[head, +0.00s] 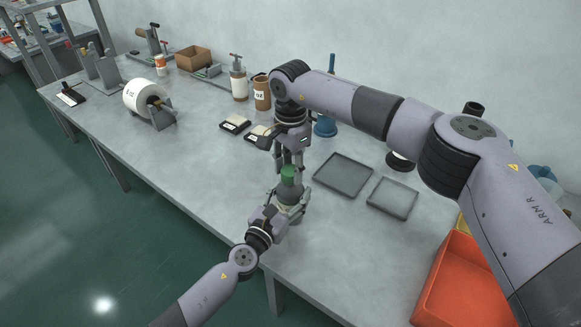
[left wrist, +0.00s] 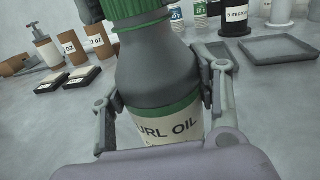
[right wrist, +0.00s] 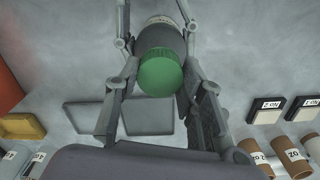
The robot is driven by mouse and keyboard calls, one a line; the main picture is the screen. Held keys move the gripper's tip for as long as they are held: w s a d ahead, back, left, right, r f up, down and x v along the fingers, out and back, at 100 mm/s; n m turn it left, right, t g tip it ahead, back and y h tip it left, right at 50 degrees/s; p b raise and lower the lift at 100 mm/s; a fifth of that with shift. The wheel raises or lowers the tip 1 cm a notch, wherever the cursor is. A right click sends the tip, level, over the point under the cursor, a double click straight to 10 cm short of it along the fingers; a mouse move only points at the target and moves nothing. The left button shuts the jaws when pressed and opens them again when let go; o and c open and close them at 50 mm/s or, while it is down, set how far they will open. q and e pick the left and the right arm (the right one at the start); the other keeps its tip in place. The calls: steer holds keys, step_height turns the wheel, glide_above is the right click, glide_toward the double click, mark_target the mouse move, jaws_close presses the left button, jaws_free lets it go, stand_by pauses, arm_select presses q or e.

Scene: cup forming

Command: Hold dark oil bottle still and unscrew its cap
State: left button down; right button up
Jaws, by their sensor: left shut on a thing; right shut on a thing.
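The dark grey oil bottle (head: 289,193) stands upright near the table's front edge. Its pale label (left wrist: 168,130) reads "URL OIL" and has green bands. My left gripper (head: 291,203) is shut around the bottle's body, with a finger on each side in the left wrist view (left wrist: 160,98). The green cap (head: 288,173) sits on top of the bottle; its ribbed side and round top show in the right wrist view (right wrist: 160,74). My right gripper (head: 290,162) comes down from above and is shut on the cap. The cap's threads are hidden.
Two empty grey trays (head: 344,156) (head: 409,198) lie right of the bottle. An orange bin (head: 450,285) is at the lower right. The tabletop left of the bottle is clear.

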mark_target(290, 170)
steer(key=n, duration=0.7)
steer(key=shift+n, duration=0.4)
steer(key=shift+r, duration=0.2)
steer(key=shift+r, duration=0.95)
steer(key=shift+r, duration=2)
arm_select(q)
steer(key=shift+c, duration=2.3)
jaws_free()
